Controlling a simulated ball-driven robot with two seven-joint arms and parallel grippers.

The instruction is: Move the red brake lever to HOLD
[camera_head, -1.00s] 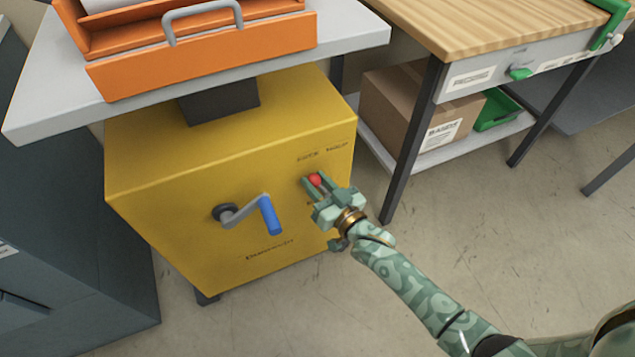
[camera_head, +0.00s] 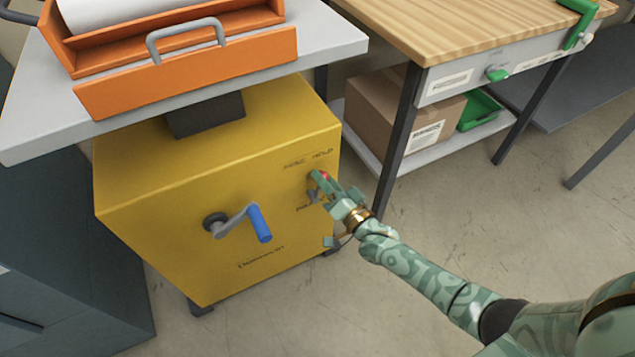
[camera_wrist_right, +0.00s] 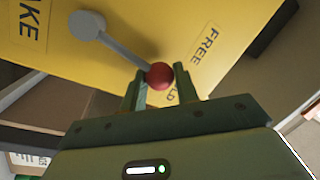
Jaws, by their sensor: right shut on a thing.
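The brake lever is a grey arm with a red ball knob (camera_head: 325,175) on the yellow cabinet's front, at its right side. My right gripper (camera_head: 322,181) is shut on the knob. In the right wrist view the red knob (camera_wrist_right: 159,75) sits between the fingertips, and the grey arm (camera_wrist_right: 120,48) runs from it up left to its pivot. The knob lies by the HOLD label (camera_wrist_right: 172,95), which the knob and a finger partly hide. The FREE label (camera_wrist_right: 206,42) is clear of the lever, to the right. My left gripper is not in view.
A blue-handled crank (camera_head: 259,223) sticks out of the yellow cabinet (camera_head: 150,220), left of the lever. An orange tray (camera_head: 190,75) rests on the grey top above. A wooden bench (camera_head: 470,30) with a cardboard box (camera_head: 385,115) below stands right. Floor at lower right is clear.

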